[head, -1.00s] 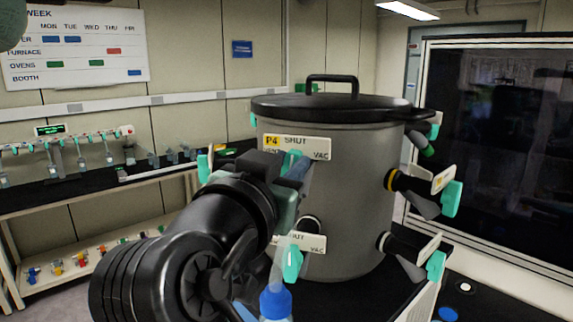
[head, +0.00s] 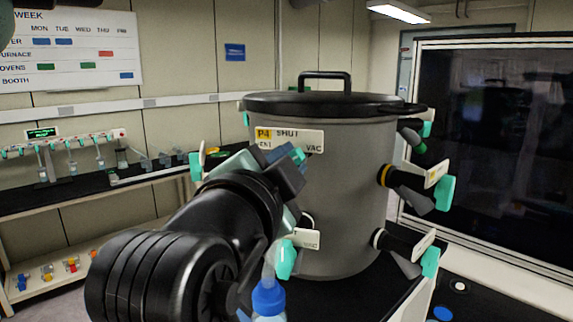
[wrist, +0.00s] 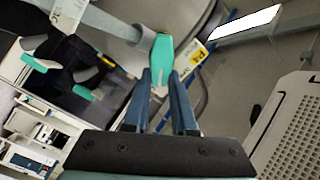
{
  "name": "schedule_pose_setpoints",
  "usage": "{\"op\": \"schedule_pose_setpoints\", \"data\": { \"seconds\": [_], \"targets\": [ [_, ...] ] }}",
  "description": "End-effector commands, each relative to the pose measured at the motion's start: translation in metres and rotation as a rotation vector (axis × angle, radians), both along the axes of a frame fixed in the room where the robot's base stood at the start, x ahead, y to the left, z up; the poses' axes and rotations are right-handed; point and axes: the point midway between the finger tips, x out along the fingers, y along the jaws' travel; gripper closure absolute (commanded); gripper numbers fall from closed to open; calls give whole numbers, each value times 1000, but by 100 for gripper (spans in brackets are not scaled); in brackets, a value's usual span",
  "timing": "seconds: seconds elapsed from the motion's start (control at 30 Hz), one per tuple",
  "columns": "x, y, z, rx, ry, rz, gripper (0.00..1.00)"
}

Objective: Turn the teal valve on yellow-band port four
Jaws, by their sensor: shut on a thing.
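The grey drum-shaped chamber (head: 345,190) with its black lid stands in the middle of the head view. Its P4 plate (head: 290,140) has a yellow tag and reads SHUT, VENT and VAC. My gripper (head: 298,154) is in front of this port, tilted, and mostly hides its valve. In the wrist view my gripper (wrist: 162,78) has its two blue fingers on either side of the teal valve (wrist: 161,57), shut on the handle's near end. The yellow P4 tag (wrist: 197,56) shows just beyond it.
Other teal-handled valves stick out on the right, including one with a yellow-orange band (head: 383,176). Another teal handle (head: 285,259) and a blue-capped bottle (head: 268,298) are close below my gripper. A dark-windowed cabinet (head: 470,140) stands at right.

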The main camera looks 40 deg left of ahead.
Motion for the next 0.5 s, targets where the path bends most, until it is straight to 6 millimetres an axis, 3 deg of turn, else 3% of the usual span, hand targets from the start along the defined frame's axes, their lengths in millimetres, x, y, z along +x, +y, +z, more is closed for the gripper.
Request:
{"op": "schedule_pose_setpoints", "data": {
  "seconds": [0.5],
  "targets": [
    [1,-2,0,97,42,-2,100]
  ]
}}
